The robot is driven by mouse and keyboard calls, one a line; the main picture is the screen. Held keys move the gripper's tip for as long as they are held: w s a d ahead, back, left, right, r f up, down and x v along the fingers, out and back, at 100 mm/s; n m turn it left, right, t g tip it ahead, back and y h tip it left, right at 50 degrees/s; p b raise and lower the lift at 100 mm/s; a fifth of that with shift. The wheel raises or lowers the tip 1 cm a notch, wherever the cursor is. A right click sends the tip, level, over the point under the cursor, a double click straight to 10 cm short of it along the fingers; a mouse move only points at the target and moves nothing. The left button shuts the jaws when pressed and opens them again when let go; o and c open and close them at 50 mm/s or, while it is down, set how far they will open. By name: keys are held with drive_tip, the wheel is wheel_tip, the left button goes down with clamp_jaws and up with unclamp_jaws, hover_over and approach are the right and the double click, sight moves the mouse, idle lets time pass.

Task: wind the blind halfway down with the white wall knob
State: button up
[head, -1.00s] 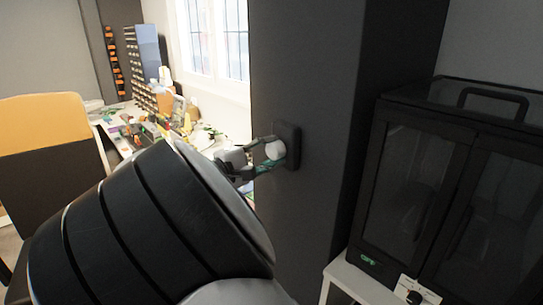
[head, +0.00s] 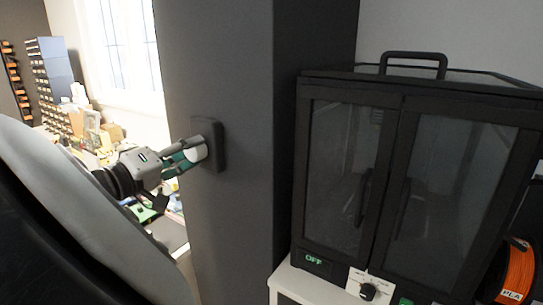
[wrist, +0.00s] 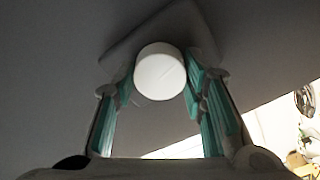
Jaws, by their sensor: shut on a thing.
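The white wall knob (wrist: 160,72) is round and sits on a dark square plate (head: 213,145) on the side of a dark grey pillar. In the head view the knob (head: 202,152) is partly covered by my fingers. My gripper (head: 190,155) reaches it from the left and is shut on it, with one teal-padded finger on each side. In the wrist view my gripper (wrist: 160,82) has the knob between its fingertips, and the plate looks tilted behind it. The window (head: 122,45) stands left of the pillar; I cannot make out the blind.
A dark cabinet (head: 400,180) with glass doors, a top handle and a green "OFF" display stands right of the pillar on a white table (head: 300,284). An orange spool (head: 517,272) is at the far right. A cluttered desk (head: 100,145) lies behind my arm.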

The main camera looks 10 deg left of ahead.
drive_tip(key=shift+f+m+b, duration=0.1)
drive_tip(key=shift+m+b, duration=0.45)
drive_tip(key=shift+m, duration=0.05)
drive_tip(key=o, duration=1.2)
drive_tip(key=shift+c, duration=0.2)
drive_tip(key=v, duration=0.7)
drive_tip(key=shift+s+a, duration=0.15)
drive_tip(key=shift+s, duration=0.2)
